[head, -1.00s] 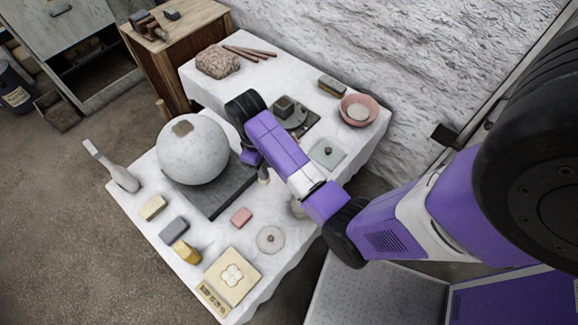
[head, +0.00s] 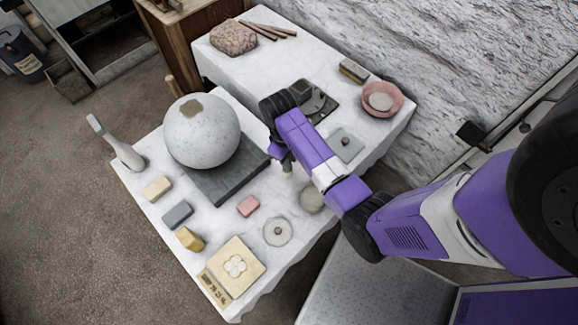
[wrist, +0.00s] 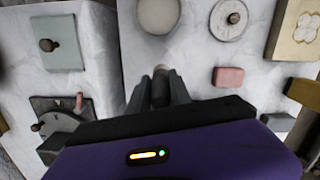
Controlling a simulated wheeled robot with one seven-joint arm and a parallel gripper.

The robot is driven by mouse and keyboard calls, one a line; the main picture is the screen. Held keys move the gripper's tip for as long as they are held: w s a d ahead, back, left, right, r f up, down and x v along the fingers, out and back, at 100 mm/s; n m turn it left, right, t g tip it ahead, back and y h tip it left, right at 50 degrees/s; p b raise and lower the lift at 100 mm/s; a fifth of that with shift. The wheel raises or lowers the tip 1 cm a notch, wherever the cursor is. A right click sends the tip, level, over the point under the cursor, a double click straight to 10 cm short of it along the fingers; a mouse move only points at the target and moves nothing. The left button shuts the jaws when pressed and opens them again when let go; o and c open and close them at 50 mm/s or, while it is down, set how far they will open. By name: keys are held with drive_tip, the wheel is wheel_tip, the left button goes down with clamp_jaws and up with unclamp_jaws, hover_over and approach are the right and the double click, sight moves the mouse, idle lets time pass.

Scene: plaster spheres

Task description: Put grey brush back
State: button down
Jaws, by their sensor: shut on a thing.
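My gripper (wrist: 160,90) is shut on a short, dark, cylindrical thing with a paler tip, which I take to be the grey brush (wrist: 160,87). Most of the brush is hidden by the fingers and arm.
The front table has a pink block (head: 248,206), a round disc with a knob (head: 278,231) and a cream box (head: 232,268). The back table has a pale square plate with a knob (head: 346,144), a dark plate (head: 318,103) and a pink bowl (head: 382,99).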

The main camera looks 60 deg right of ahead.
drive_tip(key=shift+f, duration=3.2)
drive_tip(key=shift+f+b, duration=0.1)
drive_tip(key=shift+b, duration=0.2)
drive_tip(key=c, duration=1.2)
unclamp_jaws()
drive_tip(key=shift+o, duration=0.2)
